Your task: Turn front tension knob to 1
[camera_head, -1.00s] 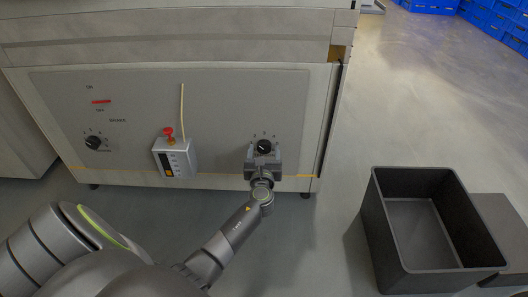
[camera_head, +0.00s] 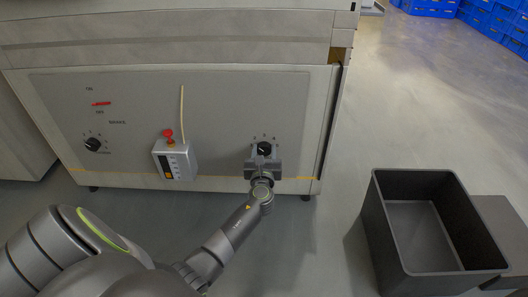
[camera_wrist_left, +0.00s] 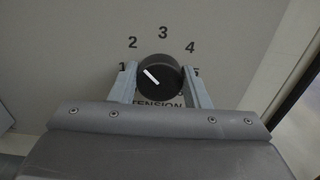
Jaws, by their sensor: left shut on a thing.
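The front tension knob (camera_wrist_left: 158,78) is a round black knob on the grey panel, with the numbers 1 to 5 arced around it and TENSION printed below. Its white pointer line slants to the upper left, between the 1 and the 2. In the head view the knob (camera_head: 264,148) is on the right part of the panel. My left gripper (camera_head: 263,160) is in front of it, shut on the knob. In the left wrist view its two fingers (camera_wrist_left: 163,84) are on either side of the knob and partly hide the 1 and the 5.
Another black dial (camera_head: 93,144) and a red switch (camera_head: 102,103) are on the panel's left. A grey box with a red button (camera_head: 174,159) is mid-panel. An empty dark bin (camera_head: 419,239) stands on the floor at right.

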